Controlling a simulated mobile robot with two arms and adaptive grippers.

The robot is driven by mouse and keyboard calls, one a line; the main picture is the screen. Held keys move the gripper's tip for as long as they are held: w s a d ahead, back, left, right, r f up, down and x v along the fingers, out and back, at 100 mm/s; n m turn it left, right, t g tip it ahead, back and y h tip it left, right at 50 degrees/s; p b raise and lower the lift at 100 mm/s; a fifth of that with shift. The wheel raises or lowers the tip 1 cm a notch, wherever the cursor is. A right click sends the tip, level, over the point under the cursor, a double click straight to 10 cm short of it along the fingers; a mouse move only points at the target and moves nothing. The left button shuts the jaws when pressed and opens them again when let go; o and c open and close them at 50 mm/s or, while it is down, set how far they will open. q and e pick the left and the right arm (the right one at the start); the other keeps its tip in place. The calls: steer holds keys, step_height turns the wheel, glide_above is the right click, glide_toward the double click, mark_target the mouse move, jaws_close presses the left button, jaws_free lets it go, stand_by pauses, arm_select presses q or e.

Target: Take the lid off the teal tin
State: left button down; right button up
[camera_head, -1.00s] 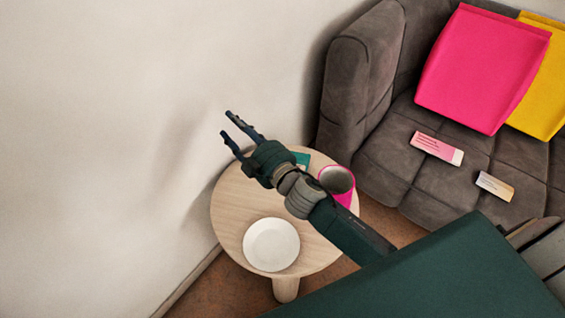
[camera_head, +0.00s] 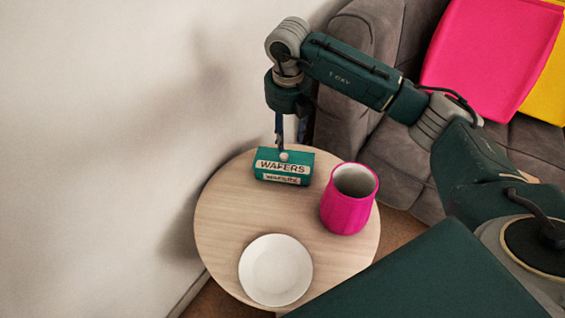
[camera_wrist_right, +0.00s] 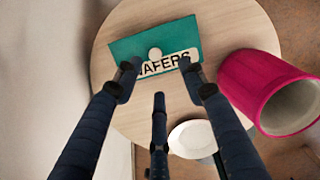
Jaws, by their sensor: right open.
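The teal tin (camera_head: 303,167) stands on the round table, with WAFERS lettering and a pale round knob (camera_head: 284,156) on top of its lid. In the right wrist view the teal tin (camera_wrist_right: 125,47) and the knob (camera_wrist_right: 155,54) lie just beyond my fingertips. My right gripper (camera_head: 280,143) points down over the tin, its fingers close to the knob. The right wrist view shows its fingers (camera_wrist_right: 158,82) spread, with nothing between them. Whether a finger touches the knob, I cannot tell. My left gripper is not in view.
On the round wooden table (camera_head: 225,215), a pink vase (camera_head: 346,211) stands to the right of the tin and a white plate (camera_head: 276,270) lies nearer the front. The wall (camera_head: 100,130) is close on the left. A grey sofa (camera_head: 350,60) with cushions is behind.

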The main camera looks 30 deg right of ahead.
glide_above(284, 155)
steer(key=s, duration=0.2)
steer(key=f, duration=0.4)
steer(key=shift+w+f, duration=0.15)
steer(key=shift+w, duration=0.05)
steer(key=f, duration=0.2)
steer(key=w+f+b, duration=0.1)
steer(key=f, duration=0.2)
steer(key=shift+w, duration=0.15)
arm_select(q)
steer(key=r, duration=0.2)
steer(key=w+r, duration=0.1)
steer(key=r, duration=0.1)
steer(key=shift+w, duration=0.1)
arm_select(e)
steer(key=shift+r, duration=0.1)
steer(key=shift+c, duration=0.5)
jaws_close()
